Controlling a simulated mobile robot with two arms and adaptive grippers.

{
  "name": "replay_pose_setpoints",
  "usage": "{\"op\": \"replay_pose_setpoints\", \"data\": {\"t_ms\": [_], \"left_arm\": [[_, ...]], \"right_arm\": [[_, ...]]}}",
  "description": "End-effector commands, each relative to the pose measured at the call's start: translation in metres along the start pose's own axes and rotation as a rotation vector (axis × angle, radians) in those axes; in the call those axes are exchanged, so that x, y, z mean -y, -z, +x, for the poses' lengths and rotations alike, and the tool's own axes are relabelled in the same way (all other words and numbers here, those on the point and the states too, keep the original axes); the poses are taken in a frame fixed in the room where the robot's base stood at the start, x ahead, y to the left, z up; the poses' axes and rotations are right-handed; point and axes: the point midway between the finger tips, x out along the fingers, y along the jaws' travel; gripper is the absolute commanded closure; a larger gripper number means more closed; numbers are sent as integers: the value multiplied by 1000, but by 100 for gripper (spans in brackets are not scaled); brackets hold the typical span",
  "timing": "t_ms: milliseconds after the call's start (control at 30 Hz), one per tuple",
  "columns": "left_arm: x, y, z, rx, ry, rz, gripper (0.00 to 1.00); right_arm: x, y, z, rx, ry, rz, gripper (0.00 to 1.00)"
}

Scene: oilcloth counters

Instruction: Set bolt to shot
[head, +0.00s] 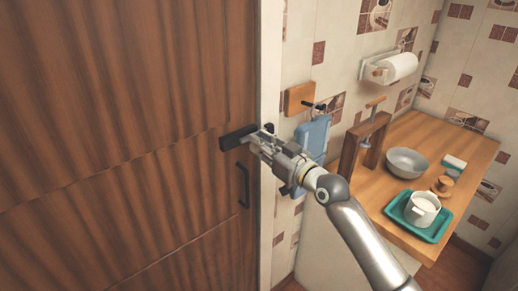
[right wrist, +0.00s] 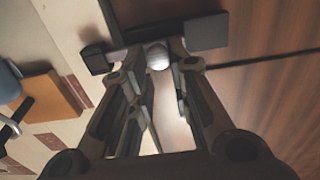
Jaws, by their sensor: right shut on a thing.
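The bolt has a dark body (head: 237,137) on the brown wooden door, near its right edge. In the right wrist view the dark body (right wrist: 207,32) is at upper right and a smaller dark keeper (right wrist: 95,58) is on the light frame at left. A round shiny knob (right wrist: 157,58) sits between them. My right gripper (head: 264,137) is at the bolt, its fingers shut on the knob; it also shows in the right wrist view (right wrist: 155,65). The fingers partly hide the bar, so I cannot tell how far it enters the keeper. My left gripper is out of view.
A black door handle (head: 243,185) is below the bolt. Right of the pale door frame (head: 270,60), a blue board (head: 313,137) hangs on the tiled wall. A wooden counter (head: 440,140) bears a grey bowl (head: 407,162) and a teal tray (head: 437,232) with a white pot.

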Motion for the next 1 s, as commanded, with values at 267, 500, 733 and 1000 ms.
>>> {"op": "replay_pose_setpoints", "data": {"t_ms": [267, 500, 733, 1000], "left_arm": [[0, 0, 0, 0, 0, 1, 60], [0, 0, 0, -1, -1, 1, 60], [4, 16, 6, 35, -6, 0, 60], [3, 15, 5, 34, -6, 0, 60]], "right_arm": [[-1, 2, 0, -3, -2, -2, 62], [0, 2, 0, -2, -1, -1, 58], [-1, 1, -9, -1, -2, -2, 58], [-2, -1, -58, 4, -6, -4, 58]]}}
